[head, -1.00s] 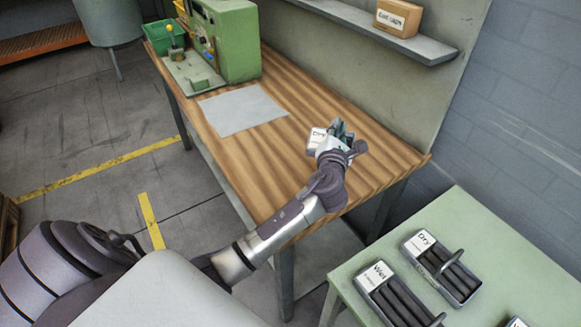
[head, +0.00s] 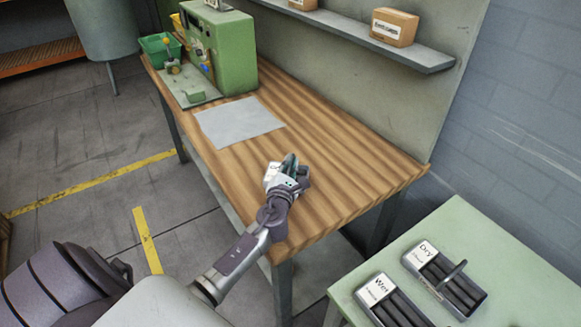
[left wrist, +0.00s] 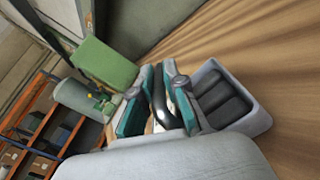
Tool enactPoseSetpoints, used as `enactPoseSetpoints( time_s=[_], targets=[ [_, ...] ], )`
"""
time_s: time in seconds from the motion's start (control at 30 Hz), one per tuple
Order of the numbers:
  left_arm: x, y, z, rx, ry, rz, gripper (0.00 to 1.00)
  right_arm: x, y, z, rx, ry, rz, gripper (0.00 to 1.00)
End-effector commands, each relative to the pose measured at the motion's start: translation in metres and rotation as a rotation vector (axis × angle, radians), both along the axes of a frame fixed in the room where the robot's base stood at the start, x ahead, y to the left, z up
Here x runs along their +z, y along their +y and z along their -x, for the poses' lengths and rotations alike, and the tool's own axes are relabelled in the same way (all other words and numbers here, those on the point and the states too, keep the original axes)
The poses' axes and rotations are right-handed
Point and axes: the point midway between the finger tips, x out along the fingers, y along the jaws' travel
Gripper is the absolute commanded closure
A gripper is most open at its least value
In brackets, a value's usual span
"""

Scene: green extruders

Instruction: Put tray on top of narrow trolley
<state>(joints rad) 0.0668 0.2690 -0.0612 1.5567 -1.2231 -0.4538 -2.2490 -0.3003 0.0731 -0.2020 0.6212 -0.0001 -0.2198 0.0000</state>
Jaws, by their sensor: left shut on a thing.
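My left gripper (head: 288,176) is shut on the handle of a tray above the wooden workbench. In the head view the hand hides most of the tray; only a bit of its pale labelled end (head: 271,173) shows. In the left wrist view the grey tray (left wrist: 262,122) has dark long compartments. The fingers (left wrist: 152,105) close around its dark handle (left wrist: 160,102). Whether the tray touches the bench I cannot tell. I see nothing that is clearly the narrow trolley. My right gripper is not in view.
A pale green table (head: 455,225) at the lower right bears a "Dry" tray (head: 445,278) and a "Wet" tray (head: 390,303). The wooden bench (head: 345,170) carries a grey sheet (head: 238,121) and a green machine (head: 222,55). A shelf (head: 350,35) hangs above it.

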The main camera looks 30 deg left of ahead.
Motion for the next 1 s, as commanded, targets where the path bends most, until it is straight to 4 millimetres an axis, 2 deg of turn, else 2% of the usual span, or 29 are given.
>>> enactPoseSetpoints(
  time_s=[0.33,0.37,0.5,0.83,1.0],
  targets=[
    [-0.003,0.000,0.000,0.000,-0.001,-0.001,1.00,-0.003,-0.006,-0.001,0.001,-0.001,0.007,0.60],
    [-0.002,0.000,0.000,0.001,0.000,-0.001,0.84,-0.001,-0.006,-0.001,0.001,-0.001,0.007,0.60],
    [-0.002,0.000,0.000,0.001,0.000,-0.001,0.63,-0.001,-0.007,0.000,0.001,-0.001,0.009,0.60],
    [0.000,0.000,0.001,0.000,0.000,0.000,0.63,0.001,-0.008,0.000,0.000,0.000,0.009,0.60],
    [-0.002,-0.009,0.022,0.000,0.002,0.000,0.63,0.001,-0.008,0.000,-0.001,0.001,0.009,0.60]
  ],
)
